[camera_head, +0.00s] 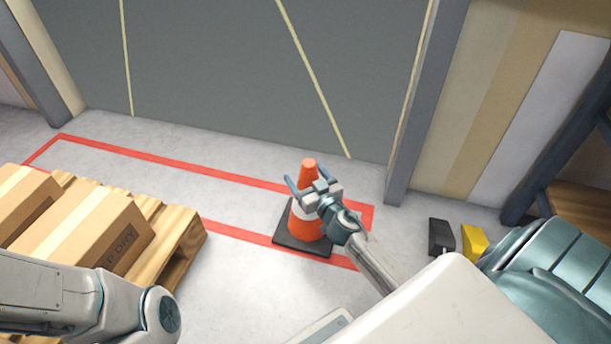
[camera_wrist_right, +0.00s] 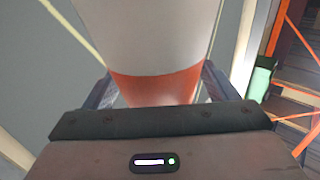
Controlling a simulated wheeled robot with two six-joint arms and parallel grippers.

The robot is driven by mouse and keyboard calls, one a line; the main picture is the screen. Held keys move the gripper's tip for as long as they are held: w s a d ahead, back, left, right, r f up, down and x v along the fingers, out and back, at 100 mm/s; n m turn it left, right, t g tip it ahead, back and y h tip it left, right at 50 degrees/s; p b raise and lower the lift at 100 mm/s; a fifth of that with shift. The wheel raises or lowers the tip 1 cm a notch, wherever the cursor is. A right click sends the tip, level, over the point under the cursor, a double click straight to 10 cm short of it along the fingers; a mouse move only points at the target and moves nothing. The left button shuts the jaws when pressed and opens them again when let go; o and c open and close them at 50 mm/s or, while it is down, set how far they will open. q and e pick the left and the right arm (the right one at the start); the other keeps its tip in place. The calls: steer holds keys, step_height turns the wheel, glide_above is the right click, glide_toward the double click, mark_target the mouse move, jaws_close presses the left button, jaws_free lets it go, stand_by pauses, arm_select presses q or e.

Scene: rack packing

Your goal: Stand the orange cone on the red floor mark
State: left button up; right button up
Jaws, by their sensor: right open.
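The orange cone (camera_head: 308,232) stands upright on its square black base, with a white band around its middle. Its base lies over the near line of the red floor mark (camera_head: 160,160), a long red rectangle outlined on the floor. My right gripper (camera_head: 307,180) is open at the cone's upper part, with one finger on each side. In the right wrist view the cone's white and orange surface (camera_wrist_right: 155,85) lies between the two fingers; whether they touch it I cannot tell. My left arm shows at lower left, but its gripper is out of view.
A wooden pallet (camera_head: 185,240) with cardboard boxes (camera_head: 85,240) stands left of the cone. A grey wall panel (camera_head: 240,70) rises behind the mark. A black object (camera_head: 441,236) and a yellow object (camera_head: 474,242) are on the floor at right.

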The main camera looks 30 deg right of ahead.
steer(key=s+b, duration=0.3)
steer(key=s, duration=0.8)
steer(key=shift+s+a, duration=0.3)
steer(key=shift+a, duration=0.15)
